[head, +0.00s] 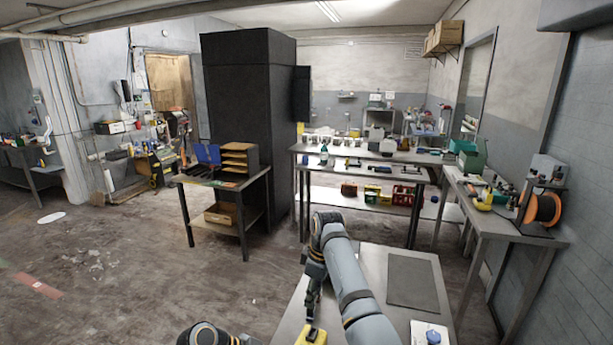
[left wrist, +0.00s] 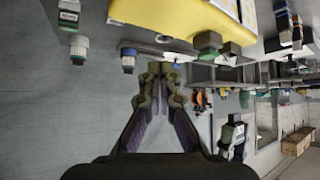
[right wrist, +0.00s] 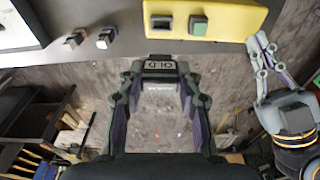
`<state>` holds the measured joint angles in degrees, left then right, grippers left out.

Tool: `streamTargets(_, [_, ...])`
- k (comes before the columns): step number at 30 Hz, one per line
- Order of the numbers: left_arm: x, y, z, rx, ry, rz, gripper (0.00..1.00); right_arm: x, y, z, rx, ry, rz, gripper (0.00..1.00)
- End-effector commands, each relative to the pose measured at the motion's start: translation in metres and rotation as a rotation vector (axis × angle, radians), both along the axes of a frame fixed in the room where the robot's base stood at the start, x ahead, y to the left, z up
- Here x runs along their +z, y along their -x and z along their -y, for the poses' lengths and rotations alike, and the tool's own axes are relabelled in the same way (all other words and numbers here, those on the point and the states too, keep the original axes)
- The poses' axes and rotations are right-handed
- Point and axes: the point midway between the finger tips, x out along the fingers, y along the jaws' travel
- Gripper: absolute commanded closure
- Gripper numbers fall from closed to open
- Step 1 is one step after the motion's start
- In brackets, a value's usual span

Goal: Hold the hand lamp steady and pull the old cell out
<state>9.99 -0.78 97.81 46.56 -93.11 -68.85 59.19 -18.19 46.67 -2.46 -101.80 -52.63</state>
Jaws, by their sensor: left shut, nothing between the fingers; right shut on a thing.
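The yellow hand lamp (head: 313,338) lies at the near edge of my work table, cut off by the head view's lower edge. The right wrist view shows its yellow body (right wrist: 225,18) with a dark open slot and a green button.
The metal table (head: 375,262) carries a dark mat (head: 412,280) and a white pad with a blue-topped item (head: 431,337). Small cell-like blocks (right wrist: 106,38) stand near the lamp. A bench with an orange reel (head: 542,210) stands right. The floor at left is open.

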Motion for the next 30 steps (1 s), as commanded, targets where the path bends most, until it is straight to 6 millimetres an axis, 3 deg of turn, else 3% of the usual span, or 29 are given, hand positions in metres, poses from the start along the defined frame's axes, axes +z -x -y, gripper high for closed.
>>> streamTargets(13, [0.01, 0.0, -0.006, 0.001, -0.002, 0.003, 1.0, 0.005, 0.0, 0.0, 0.0, 0.0, 0.0, 1.0])
streamTargets(24, [0.064, 0.014, -0.068, 0.0, -0.007, 0.004, 1.0, 0.005, 0.0, 0.0, 0.0, 0.0, 0.0, 1.0])
streamTargets(30, [0.082, 0.018, -0.086, 0.001, -0.002, 0.002, 1.0, 0.005, 0.0, 0.0, 0.0, 0.0, 0.0, 1.0])
